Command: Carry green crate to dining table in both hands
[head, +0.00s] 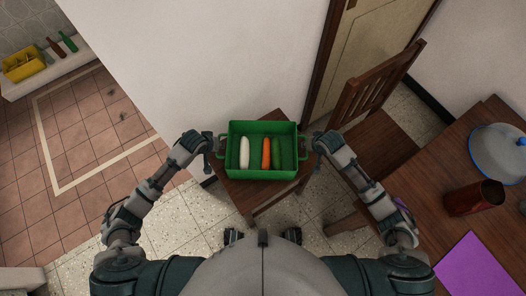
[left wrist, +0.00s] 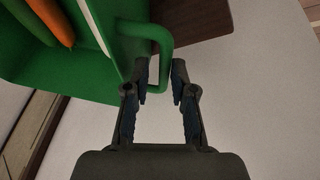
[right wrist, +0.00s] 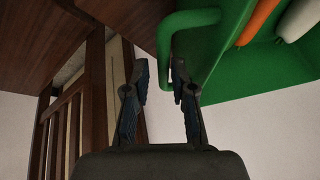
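The green crate (head: 262,174) sits level on a small wooden stand (head: 239,192) against the white wall. In it lie a white vegetable (head: 244,153), an orange carrot (head: 266,153) and green vegetables (head: 287,153). My left gripper (head: 217,143) is at the crate's left handle; in the left wrist view its fingers (left wrist: 160,80) are apart, with the handle (left wrist: 166,55) between or just beyond their tips. My right gripper (head: 310,143) is at the right handle; its fingers (right wrist: 159,78) are apart likewise around the handle (right wrist: 163,50). The dining table (head: 424,194) is at the right.
A wooden chair (head: 376,140) stands between crate and table. At the far left, a yellow crate (head: 23,66) and bottles (head: 68,42) stand on a ledge.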

